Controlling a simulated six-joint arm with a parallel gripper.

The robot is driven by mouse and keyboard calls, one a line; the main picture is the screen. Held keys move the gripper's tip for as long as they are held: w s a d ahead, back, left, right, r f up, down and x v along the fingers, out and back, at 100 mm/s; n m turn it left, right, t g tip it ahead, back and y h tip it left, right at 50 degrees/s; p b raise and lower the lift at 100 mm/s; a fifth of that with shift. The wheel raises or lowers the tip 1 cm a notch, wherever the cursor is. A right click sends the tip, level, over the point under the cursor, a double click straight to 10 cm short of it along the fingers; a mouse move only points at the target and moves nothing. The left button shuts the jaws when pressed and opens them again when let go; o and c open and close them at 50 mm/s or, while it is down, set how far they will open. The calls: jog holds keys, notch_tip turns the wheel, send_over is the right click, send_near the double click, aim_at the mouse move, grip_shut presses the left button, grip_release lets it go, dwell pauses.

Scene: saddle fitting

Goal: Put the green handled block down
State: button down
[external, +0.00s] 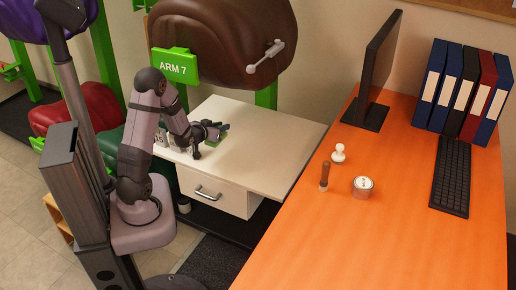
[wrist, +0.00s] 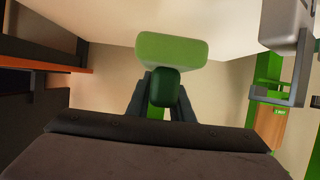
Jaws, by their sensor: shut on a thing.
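The green handled block has a light green body (wrist: 170,49) and a dark green handle (wrist: 165,88) in the wrist view. My gripper (wrist: 162,90) is shut on the handle, one dark finger on each side. In the external view my gripper (external: 216,130) is at the white drawer table (external: 282,134), towards its left part. The block (external: 213,141) shows there only as a small green patch, mostly hidden by my gripper. I cannot tell whether it touches the tabletop.
The white tabletop is clear to the right of my gripper. A saddle on a green stand marked ARM 7 (external: 174,66) rises behind it. The orange desk (external: 400,240) at the right holds a stamp (external: 338,153), a brown-handled tool (external: 325,176), a round tin (external: 362,187) and a keyboard (external: 452,175).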

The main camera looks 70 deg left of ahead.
jog(key=w+d+r+m+t+h+p, duration=0.25)
jog(key=w+d+r, duration=0.45)
jog(key=w+d, duration=0.45)
jog(key=w+d+r+m+t+h+p, duration=0.15)
jog(key=w+d+r, duration=0.25)
jog(key=d, duration=0.7)
jog(key=w+d+r+m+h+p, duration=0.2)
jog(key=w+d+r+h+p, duration=0.15)
jog(key=d, duration=0.65)
jog(key=w+d+r+m+h+p, duration=0.1)
jog(key=w+d+r+m+h, duration=0.3)
jog(key=d, duration=0.7)
jog(key=s+d+f+n+y, duration=0.1)
jog(key=s+d+f, duration=0.15)
jog(key=d, duration=0.55)
jog(key=s+d+f+y, duration=0.1)
jog(key=s+d, duration=0.2)
jog(key=d, duration=0.4)
jog(key=shift+d+f+b, duration=0.1)
jog(key=shift+f+b, duration=1.2)
jog(key=shift+f, duration=3.5)
jog(key=shift+f, duration=0.15)
jog(key=c, duration=2)
grip_release()
jog(key=shift+f, duration=0.1)
jog(key=o, duration=0.4)
jog(key=shift+o, duration=0.2)
